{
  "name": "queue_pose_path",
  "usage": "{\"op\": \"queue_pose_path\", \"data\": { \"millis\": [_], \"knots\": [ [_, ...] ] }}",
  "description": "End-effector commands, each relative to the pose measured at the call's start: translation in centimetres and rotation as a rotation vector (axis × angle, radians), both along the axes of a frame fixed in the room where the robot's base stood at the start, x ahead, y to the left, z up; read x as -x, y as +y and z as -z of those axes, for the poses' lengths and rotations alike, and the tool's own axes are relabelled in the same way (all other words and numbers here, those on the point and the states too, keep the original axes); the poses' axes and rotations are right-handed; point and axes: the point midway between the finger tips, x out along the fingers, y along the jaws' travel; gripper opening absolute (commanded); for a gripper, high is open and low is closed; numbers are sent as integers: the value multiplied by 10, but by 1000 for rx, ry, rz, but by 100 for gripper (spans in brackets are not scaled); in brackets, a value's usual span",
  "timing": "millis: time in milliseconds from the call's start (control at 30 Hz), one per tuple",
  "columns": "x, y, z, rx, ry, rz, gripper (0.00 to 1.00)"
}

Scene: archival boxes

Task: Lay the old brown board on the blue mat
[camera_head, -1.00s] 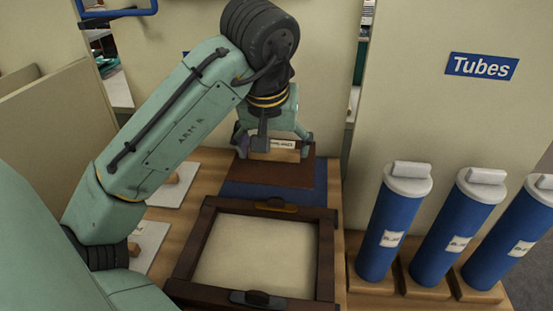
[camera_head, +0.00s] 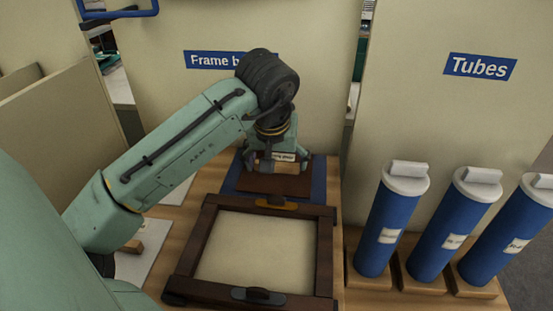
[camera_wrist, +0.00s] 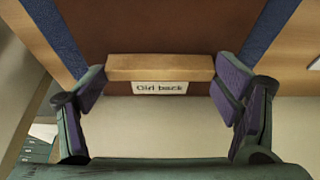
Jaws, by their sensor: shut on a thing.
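The brown board (camera_head: 285,186) is flat, with a pale wooden grip block labelled "Girl back" on it. It is over the blue mat (camera_head: 319,180), whose edges show at both sides; whether it touches the mat I cannot tell. My gripper (camera_head: 277,161) is shut on the board's grip block from above. In the wrist view, the fingers are at the two ends of the block, the board (camera_wrist: 160,30) spans the middle, and blue mat strips (camera_wrist: 52,38) show left and right. The gripper hides part of the board in the head view.
A dark wooden frame (camera_head: 325,255) with a cream panel lies just in front of the mat. Several blue tubes (camera_head: 391,222) stand in wooden bases at right. A beige wall with a "Frame b…" sign (camera_head: 212,60) rises behind. White sheets lie at left.

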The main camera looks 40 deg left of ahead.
Motion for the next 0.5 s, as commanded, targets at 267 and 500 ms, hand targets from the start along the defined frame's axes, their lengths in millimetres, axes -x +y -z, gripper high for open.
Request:
{"op": "queue_pose_path", "data": {
  "millis": [267, 500],
  "knots": [
    [0, 0, 3, 1, 0, 0, 88],
    [0, 0, 3, 1, 1, 0, 100]
  ]
}}
